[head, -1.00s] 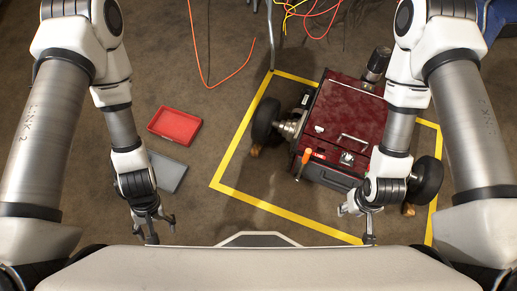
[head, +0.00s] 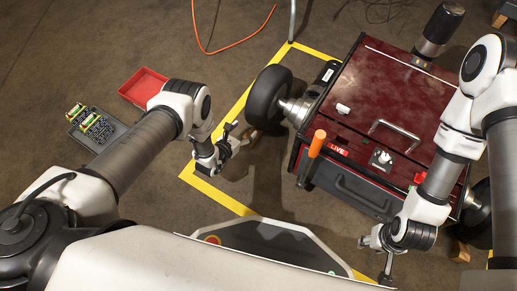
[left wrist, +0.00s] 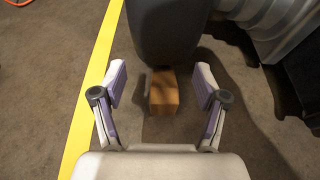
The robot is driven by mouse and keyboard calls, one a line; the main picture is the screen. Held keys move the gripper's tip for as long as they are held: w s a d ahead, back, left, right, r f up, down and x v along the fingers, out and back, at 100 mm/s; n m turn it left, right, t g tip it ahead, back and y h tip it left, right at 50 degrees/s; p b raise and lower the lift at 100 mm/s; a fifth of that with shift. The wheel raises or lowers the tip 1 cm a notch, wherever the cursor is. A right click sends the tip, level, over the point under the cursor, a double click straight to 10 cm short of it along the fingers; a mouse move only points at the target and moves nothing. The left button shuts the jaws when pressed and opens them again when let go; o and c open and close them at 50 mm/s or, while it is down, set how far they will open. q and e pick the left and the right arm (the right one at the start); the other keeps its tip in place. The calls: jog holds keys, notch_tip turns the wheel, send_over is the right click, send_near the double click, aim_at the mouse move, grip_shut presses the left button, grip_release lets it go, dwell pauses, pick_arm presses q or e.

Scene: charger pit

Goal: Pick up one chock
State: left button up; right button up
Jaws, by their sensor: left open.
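A wooden, orange-brown chock (left wrist: 164,93) lies on the floor against the black left wheel (left wrist: 165,35) of the red vehicle. In the left wrist view it sits between the open fingers of my left gripper (left wrist: 160,75), with gaps on both sides. In the head view my left gripper (head: 237,140) is low beside that wheel (head: 269,95), and the chock (head: 250,134) is partly hidden behind its fingers. A second brown chock (head: 461,252) lies by the right wheel (head: 478,210). My right gripper (head: 374,262) looks open and empty below the vehicle's front.
The dark red vehicle (head: 385,85) has an orange handle (head: 317,143) and a metal handle on top. Yellow tape (head: 215,194) marks the floor around it. A red tray (head: 143,87) and a dark grey tray (head: 82,138) with green parts lie left. An orange cable (head: 225,48) lies behind.

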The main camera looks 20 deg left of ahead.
aim_at(247, 134)
pick_arm(q)
jog(key=s+f, duration=0.1)
jog(key=f, duration=0.1)
jog(key=f+b, duration=0.1)
jog(key=f, duration=0.1)
jog(key=s+f, duration=0.1)
jog(key=f, duration=0.1)
jog(key=shift+s, duration=0.3)
jog(key=b+x, duration=0.6)
jog(key=x, duration=0.1)
jog(key=shift+w+d+r+g, duration=0.1)
jog(key=shift+w+g, duration=0.1)
jog(key=shift+g, duration=0.1)
jog(key=shift+r, duration=0.15)
pick_arm(e)
notch_tip(247, 134, down, 9)
jog(key=shift+w, duration=0.15)
pick_arm(q)
jog(key=c, duration=1.3)
pick_arm(e)
jog(key=shift+r, duration=0.1)
